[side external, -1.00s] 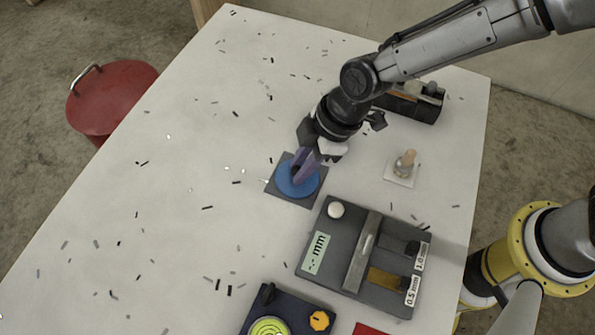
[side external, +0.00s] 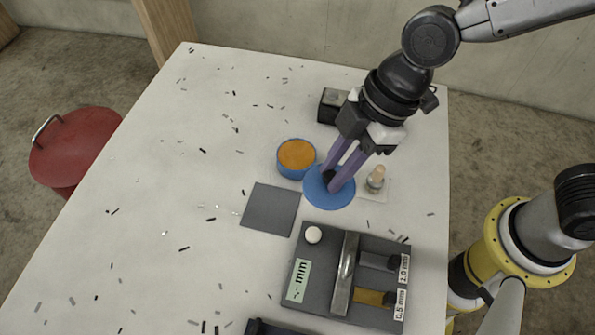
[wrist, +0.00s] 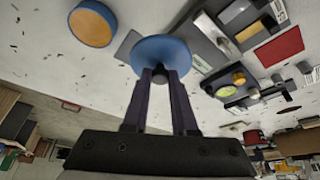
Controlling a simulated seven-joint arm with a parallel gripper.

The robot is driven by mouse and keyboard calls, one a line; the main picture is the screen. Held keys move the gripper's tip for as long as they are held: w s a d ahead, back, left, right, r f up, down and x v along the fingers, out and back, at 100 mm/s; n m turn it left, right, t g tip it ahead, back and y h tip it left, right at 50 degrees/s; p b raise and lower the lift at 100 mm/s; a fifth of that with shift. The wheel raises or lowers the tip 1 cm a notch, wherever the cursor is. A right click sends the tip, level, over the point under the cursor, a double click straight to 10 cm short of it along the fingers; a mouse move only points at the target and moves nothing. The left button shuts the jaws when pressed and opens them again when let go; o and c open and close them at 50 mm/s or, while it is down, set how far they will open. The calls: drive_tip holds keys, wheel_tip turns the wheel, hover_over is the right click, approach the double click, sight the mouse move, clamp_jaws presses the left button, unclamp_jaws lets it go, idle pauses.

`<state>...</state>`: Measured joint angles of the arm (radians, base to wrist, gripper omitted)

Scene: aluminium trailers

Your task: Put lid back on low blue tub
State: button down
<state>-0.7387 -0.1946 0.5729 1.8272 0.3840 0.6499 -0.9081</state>
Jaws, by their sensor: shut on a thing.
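The low blue tub (side external: 296,159) stands open on the white table, with orange contents showing; it also shows in the wrist view (wrist: 92,24). The round blue lid (side external: 341,200) has a dark knob, and my gripper (side external: 332,182) is shut on that knob. The lid is just right of and nearer than the tub in the side view, off the table by the look of it; its exact height is hard to tell. In the wrist view the lid (wrist: 172,48) sits beyond my fingertips (wrist: 160,76), apart from the tub.
A bare grey square mat (side external: 270,209) lies left of the lid. A grey gauge block (side external: 320,282) is in front. A small knobbed piece (side external: 376,180) stands close right of the lid, and a black box (side external: 330,106) is behind. The table's left side is mostly clear, with scattered dark flecks.

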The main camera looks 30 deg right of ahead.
sight(346, 190)
drive_tip(key=s+d+r, duration=0.1)
drive_tip(key=s+d, duration=0.1)
drive_tip(key=d, duration=0.1)
drive_tip(key=shift+s+r, duration=0.25)
drive_tip(key=shift+r, duration=0.1)
drive_tip(key=shift+w+a+r+n, duration=0.4)
drive_tip(key=shift+w+a+r, duration=0.35)
drive_tip(key=shift+w, duration=0.2)
drive_tip(key=w+f, duration=0.4)
drive_tip(key=w, duration=0.9)
drive_tip(key=shift+m, duration=0.4)
drive_tip(key=shift+w+f, duration=0.2)
drive_tip(key=shift+f, duration=3.05)
drive_tip(key=shift+f, duration=0.15)
drive_tip(key=shift+c, duration=0.7)
unclamp_jaws()
